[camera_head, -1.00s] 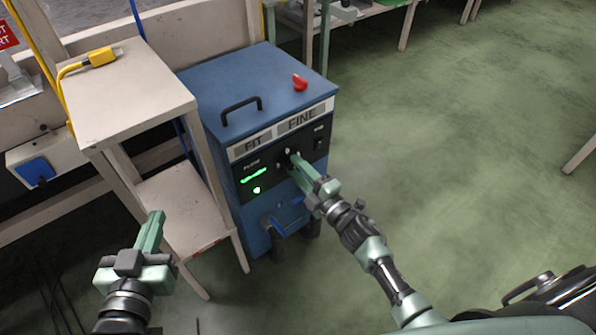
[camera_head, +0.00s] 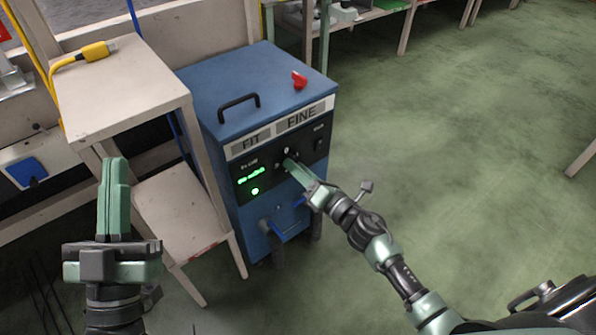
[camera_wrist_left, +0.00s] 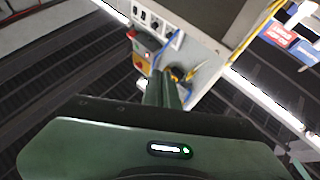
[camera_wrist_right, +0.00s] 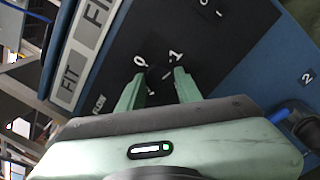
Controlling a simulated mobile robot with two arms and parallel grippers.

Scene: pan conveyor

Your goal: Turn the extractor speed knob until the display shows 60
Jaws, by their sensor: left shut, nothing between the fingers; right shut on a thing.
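The blue extractor (camera_head: 245,83) has a dark front panel with a green lit display (camera_head: 251,176); its digits are too blurred to read. My right gripper (camera_head: 288,160) is at the panel, shut on the speed knob. In the right wrist view the two fingers (camera_wrist_right: 158,88) stand on either side of the dark knob (camera_wrist_right: 158,74), between the marks 0 and 1. The knob is mostly hidden in the head view. My left gripper (camera_head: 115,162) is shut and empty, raised in front of the small shelf stand. Its fingers also show in the left wrist view (camera_wrist_left: 165,75).
A beige shelf stand (camera_head: 120,95) with a yellow-plugged cable (camera_head: 95,51) stands left of the extractor. A red object (camera_head: 299,80) and a black handle (camera_head: 239,102) are on the extractor's top. Green floor to the right (camera_head: 450,150) is clear.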

